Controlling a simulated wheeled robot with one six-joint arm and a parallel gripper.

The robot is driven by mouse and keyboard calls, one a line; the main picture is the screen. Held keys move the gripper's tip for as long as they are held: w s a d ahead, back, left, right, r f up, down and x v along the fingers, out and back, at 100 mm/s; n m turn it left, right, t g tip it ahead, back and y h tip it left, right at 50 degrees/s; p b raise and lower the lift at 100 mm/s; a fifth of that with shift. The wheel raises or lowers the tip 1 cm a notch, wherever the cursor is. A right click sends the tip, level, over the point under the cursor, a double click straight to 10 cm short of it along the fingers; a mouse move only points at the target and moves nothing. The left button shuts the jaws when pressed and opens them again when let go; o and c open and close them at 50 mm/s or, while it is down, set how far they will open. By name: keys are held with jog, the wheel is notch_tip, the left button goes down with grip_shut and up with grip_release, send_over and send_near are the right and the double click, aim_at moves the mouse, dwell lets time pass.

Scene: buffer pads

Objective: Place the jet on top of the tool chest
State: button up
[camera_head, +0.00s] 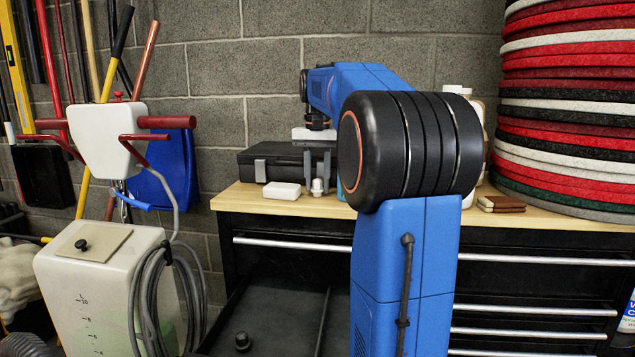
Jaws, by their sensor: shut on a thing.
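My gripper (317,178) points down over the wooden top of the tool chest (262,206), at the back of the scene. Its two grey fingers are shut on a small pale, knob-like piece, which I take to be the jet (317,187). The jet is upright and low, at or just above the wooden surface; I cannot tell whether it touches. The fingers hide part of it. The tool chest is black with silver drawer handles, and my blue arm covers its middle.
A white block (282,191) lies just left of the jet, with a black case (262,164) behind. A brown wallet-like item (501,204) and stacked red, white and black pads (568,120) are at right. An open drawer (285,318) holds a small dark knob (242,341).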

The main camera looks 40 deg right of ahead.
aim_at(318, 179)
jog(key=o, duration=1)
jog(key=shift+f, duration=0.1)
notch_tip(318, 179, up, 12)
jog(key=shift+r, duration=0.15)
